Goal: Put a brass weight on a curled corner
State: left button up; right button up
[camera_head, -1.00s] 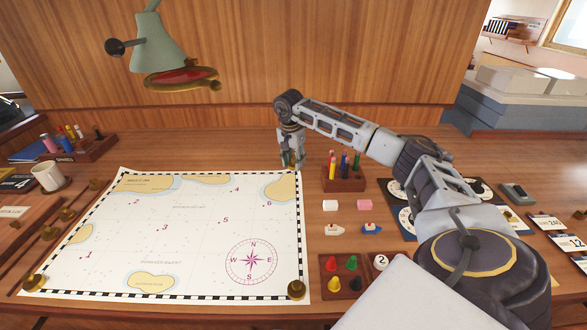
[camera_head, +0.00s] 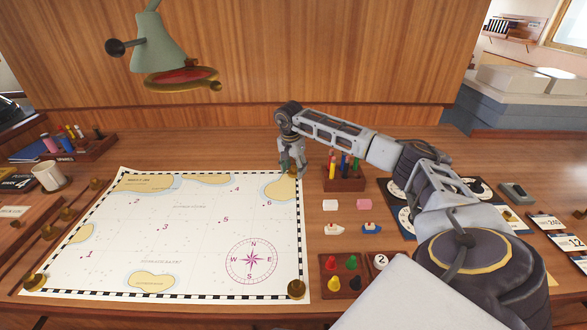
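The white chart (camera_head: 190,240) lies on the wooden desk, with its far left corner (camera_head: 123,170) looking slightly raised. One brass weight (camera_head: 34,282) sits on the near left corner and another brass weight (camera_head: 296,289) on the near right corner. My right gripper (camera_head: 292,172) is over the far right corner, pointing down with its fingers spread. A small brass-coloured patch shows between the fingers; the fingers hide most of it, and I cannot tell whether they touch it. My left gripper is not in view.
A pen holder (camera_head: 344,180) stands just right of my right gripper. Small erasers, toy boats and a tray of coloured pawns (camera_head: 343,276) lie right of the chart. A lamp (camera_head: 160,45) hangs above. A mug (camera_head: 48,176) and brass-knobbed strip (camera_head: 67,213) are at left.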

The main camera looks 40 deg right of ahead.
aim_at(291, 174)
jog(key=shift+r, duration=0.1)
dwell(0.3)
notch_tip(291, 174, up, 12)
jog(key=a, duration=0.1)
jog(key=shift+s+a+b, duration=0.2)
jog(key=shift+b, duration=0.2)
dwell(1.1)
